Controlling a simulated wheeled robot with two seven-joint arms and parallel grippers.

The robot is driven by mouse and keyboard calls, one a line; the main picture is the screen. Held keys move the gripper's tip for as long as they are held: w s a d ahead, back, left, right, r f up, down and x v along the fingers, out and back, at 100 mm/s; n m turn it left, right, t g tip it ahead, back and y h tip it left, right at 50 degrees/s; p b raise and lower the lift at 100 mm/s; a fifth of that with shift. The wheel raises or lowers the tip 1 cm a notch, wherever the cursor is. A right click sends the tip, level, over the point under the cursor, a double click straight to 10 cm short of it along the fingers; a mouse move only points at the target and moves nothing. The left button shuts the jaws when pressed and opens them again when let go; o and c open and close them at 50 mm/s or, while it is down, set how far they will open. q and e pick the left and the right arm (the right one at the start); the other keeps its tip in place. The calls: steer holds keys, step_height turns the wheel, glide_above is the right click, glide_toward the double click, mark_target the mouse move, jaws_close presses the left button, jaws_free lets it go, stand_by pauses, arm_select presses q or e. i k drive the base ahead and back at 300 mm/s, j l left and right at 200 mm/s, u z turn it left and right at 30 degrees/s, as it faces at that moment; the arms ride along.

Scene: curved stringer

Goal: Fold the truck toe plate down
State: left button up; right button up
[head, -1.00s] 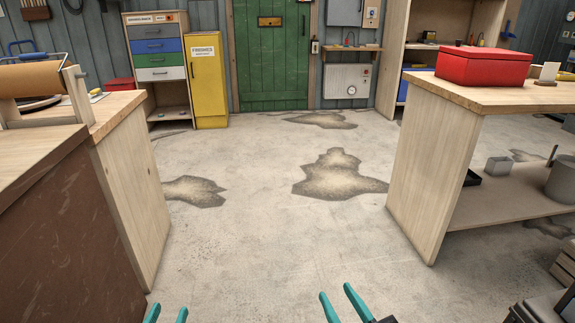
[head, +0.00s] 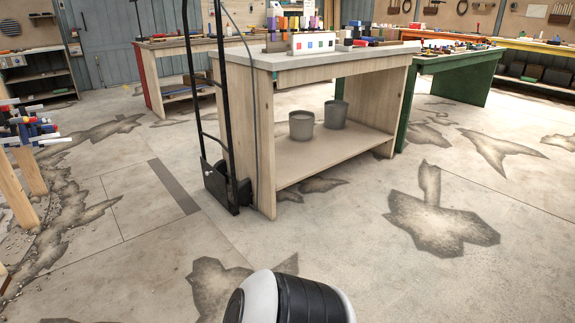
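A black hand truck (head: 193,100) stands upright at the left end of a wooden workbench, its tall frame close to the bench leg. Its toe plate (head: 214,184) looks like a dark flat panel standing up against the bottom of the frame, not lying on the floor. A dark wheel (head: 244,190) shows behind it, beside the bench leg. Neither of my grippers is in view. Only a rounded white and black part of my own arm shows at the bottom edge, well short of the truck.
The wooden workbench (head: 265,135) bears colourful blocks on top and grey buckets (head: 302,125) on its lower shelf. A green bench (head: 468,78) stands to the right. A stand with coloured clamps (head: 30,130) is at the left. The floor before the truck is clear.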

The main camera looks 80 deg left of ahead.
mark_target(214, 182)
steer(key=u, duration=3.35)
steer(key=i+j+z, duration=0.15)
steer(key=i, duration=0.3)
steer(key=i+j+z, duration=0.1)
steer(key=i+j, duration=0.25)
steer(key=i, duration=0.15)
steer(key=i+j+z, duration=0.15)
steer(key=i+j, duration=0.15)
steer(key=i, duration=0.15)
